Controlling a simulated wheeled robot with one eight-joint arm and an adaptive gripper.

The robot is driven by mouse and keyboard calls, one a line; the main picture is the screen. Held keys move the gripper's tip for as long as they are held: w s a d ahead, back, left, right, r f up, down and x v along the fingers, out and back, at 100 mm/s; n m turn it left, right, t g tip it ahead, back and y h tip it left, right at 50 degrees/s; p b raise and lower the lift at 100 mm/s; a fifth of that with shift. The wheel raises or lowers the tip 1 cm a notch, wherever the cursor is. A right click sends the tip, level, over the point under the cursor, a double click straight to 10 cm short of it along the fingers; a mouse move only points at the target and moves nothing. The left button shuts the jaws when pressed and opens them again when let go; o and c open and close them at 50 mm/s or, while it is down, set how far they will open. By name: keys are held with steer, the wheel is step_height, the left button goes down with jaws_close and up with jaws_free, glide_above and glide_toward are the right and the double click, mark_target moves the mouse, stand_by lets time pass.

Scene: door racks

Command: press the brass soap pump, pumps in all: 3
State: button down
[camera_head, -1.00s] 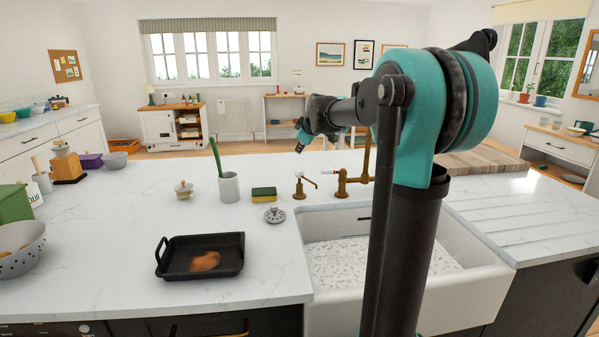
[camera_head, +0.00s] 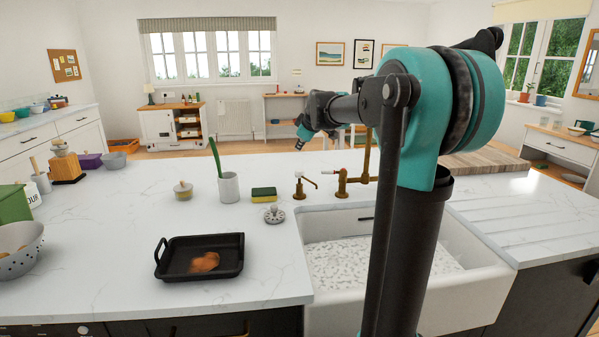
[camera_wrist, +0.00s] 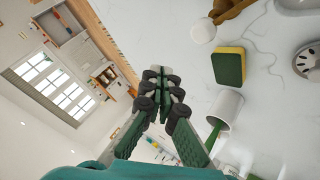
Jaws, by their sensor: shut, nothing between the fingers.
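A yellow-green sponge (camera_head: 264,194), a strainer (camera_head: 274,215) and a white cup (camera_head: 229,188) with a green handle stand to the left. A black pan (camera_head: 200,271) lies in front.

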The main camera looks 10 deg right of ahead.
mark_target(300, 171)
steer(key=shift+f, duration=3.05)
steer(key=shift+f, duration=0.2)
steer(key=shift+f, duration=0.2)
steer(key=shift+f, duration=0.85)
steer(key=shift+r, duration=1.3)
steer(key=shift+r, duration=0.1)
steer(key=shift+r, duration=2.4)
